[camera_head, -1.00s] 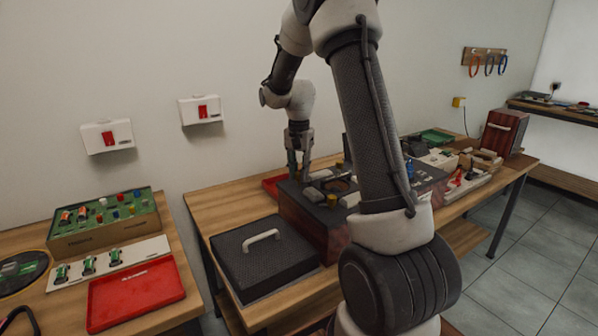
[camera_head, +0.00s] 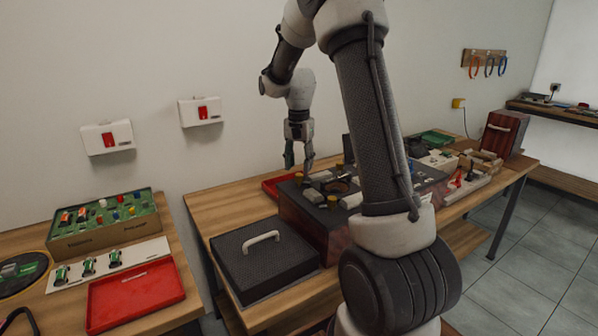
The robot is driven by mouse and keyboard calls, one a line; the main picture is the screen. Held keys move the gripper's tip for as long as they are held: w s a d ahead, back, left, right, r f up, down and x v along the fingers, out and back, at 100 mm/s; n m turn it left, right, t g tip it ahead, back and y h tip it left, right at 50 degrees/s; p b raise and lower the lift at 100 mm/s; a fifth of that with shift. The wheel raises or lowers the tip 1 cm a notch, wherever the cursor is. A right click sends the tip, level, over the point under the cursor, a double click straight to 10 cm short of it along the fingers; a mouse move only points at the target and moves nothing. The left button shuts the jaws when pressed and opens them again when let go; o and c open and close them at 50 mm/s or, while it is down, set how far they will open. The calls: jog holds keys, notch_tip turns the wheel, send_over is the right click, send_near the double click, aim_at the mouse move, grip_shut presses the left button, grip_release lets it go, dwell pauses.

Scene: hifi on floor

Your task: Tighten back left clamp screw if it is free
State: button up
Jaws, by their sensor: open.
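My gripper (camera_head: 298,168) is open, pointing down over the back left corner of the hifi unit (camera_head: 299,219). A small yellow screw head (camera_head: 298,177) shows at that corner, just below and between the two fingertips. I see nothing held. Other yellow screw heads stand at the front (camera_head: 332,201) and at the back right (camera_head: 339,168) of the unit's top. Grey blocks lie between them. My own arm hides the right part of the unit. How tight the back left screw sits cannot be told.
A dark lid with a white handle (camera_head: 261,237) lies in front left of the unit. A red tray (camera_head: 272,186) is behind it on the wooden table. A side bench at left holds a green parts box (camera_head: 100,240) and a red tray (camera_head: 135,297).

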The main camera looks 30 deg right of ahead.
aim_at(299, 174)
notch_tip(299, 174, up, 9)
jog(key=shift+f, duration=0.15)
dwell(0.5)
jog(key=s+a+r+n+t, duration=0.1)
jog(key=s+a+n, duration=0.1)
jog(key=s, duration=0.8)
jog(key=s+a+r+n+t, duration=0.1)
jog(key=s+n, duration=0.4)
jog(key=s, duration=0.5)
jog(key=s+a+r+n+t, duration=0.1)
jog(key=s+a+n+t, duration=0.1)
jog(key=s, duration=0.9)
jog(key=a+n, duration=0.1)
jog(key=a, duration=0.1)
jog(key=shift+a+r+n, duration=0.3)
jog(key=shift+r, duration=0.05)
jog(key=shift+s, duration=0.1)
dwell(0.4)
